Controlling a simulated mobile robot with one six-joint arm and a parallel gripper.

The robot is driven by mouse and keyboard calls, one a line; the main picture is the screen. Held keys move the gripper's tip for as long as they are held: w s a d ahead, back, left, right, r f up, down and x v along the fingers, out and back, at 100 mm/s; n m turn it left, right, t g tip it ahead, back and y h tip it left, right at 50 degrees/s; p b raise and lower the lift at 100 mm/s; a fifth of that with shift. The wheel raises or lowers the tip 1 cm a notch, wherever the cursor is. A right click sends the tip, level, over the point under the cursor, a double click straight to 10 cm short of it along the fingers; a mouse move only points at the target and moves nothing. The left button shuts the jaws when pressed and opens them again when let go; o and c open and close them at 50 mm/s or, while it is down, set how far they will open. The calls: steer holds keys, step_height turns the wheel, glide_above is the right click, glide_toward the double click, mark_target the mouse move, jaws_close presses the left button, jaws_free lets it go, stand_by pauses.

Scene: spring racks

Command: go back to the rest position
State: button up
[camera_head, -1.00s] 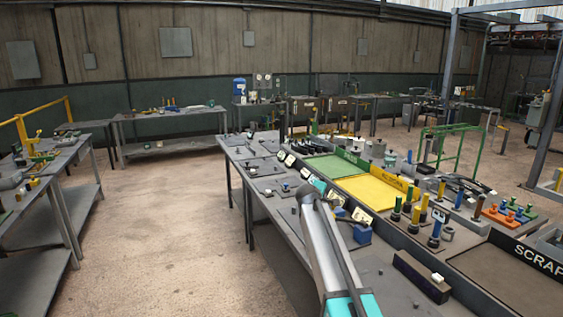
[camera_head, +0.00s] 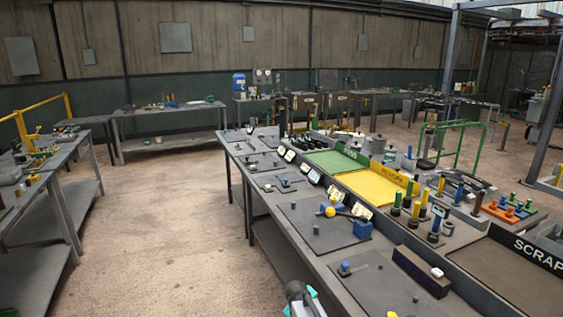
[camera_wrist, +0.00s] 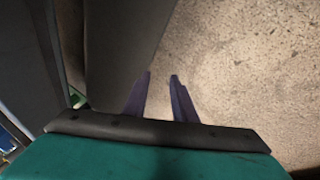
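My gripper (camera_wrist: 160,80) shows in the wrist view with its two dark fingers apart and nothing between them. Beyond the fingertips is the speckled floor (camera_wrist: 245,65), with a dark flat surface to the left. In the head view only a small piece of my arm shows at the bottom edge, beside the front of the long workbench; I cannot make out the fingers there.
Left stands another bench (camera_head: 60,165). The floor (camera_head: 170,240) between them is clear.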

steer(key=s+d+f+m+g, duration=0.1)
steer(key=s+d+f+g, duration=0.1)
steer(key=s+f, duration=0.35)
steer(key=s+d+f+m+g, duration=0.1)
steer(key=s+d+f, duration=0.15)
steer(key=s, duration=0.55)
steer(key=s+d+f+m+g+y, duration=0.1)
steer(key=s+f+m+g, duration=0.2)
steer(key=s, duration=1.4)
steer(key=s+d+f+m+g+y+p, duration=0.1)
steer(key=s+d+f+m+g, duration=0.1)
steer(key=s, duration=1.6)
step_height(320, 180, down, 3)
steer(key=shift+f+m+g, duration=0.2)
steer(key=shift+m+g, duration=0.3)
steer(key=shift+g, duration=0.7)
steer(key=f+b, duration=0.4)
steer(key=shift+s+f+b, duration=0.25)
steer(key=shift+f+b, duration=0.15)
